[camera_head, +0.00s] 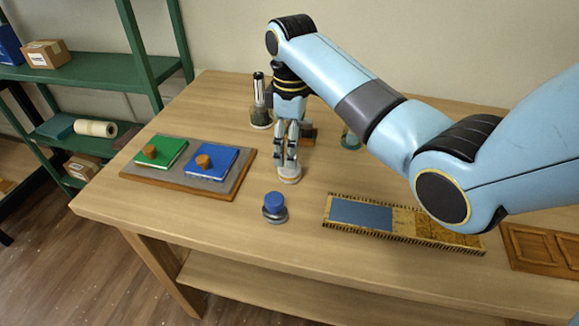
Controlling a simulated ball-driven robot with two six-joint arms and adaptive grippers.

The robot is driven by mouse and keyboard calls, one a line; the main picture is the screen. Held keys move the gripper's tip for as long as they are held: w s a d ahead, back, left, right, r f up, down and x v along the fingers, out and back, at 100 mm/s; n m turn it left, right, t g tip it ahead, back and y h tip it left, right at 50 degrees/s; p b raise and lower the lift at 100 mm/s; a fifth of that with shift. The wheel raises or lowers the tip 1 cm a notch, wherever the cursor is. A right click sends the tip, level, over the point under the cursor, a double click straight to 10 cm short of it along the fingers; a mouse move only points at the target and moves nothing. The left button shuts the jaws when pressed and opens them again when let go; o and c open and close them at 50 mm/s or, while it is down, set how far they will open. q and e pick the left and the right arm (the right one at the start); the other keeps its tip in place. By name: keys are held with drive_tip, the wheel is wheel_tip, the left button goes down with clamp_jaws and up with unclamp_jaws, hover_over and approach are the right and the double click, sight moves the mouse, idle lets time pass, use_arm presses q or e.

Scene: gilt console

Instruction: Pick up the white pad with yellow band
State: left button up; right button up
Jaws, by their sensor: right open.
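A small pale, whitish round pad (290,177) sits on the table under my right gripper. A yellowish tint shows on it, but it is too small to make out a band clearly. My right gripper (287,166) points straight down, open, with its fingertips right at the top of the pad. The fingers hide part of the pad. I cannot tell whether they touch it. My left gripper is not in view.
A blue-topped round piece (275,206) stands just in front. At left a grey tray (236,178) holds green and blue plates with knobs. An ornate gilt panel (410,222) lies at right. A bottle-like item (260,100) and dark block (308,132) stand behind.

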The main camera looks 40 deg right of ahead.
sight(290, 172)
wheel_tip(290, 172, down, 3)
drive_tip(key=shift+w, duration=0.15)
wheel_tip(290, 172, down, 4)
drive_tip(key=shift+a+r, duration=0.1)
drive_tip(key=shift+r, duration=0.1)
drive_tip(key=shift+f, duration=0.45)
drive_tip(key=c, duration=1.1)
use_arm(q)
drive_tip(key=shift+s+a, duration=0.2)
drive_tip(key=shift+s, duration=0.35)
use_arm(e)
drive_tip(key=shift+o, duration=0.2)
drive_tip(key=shift+r, duration=0.15)
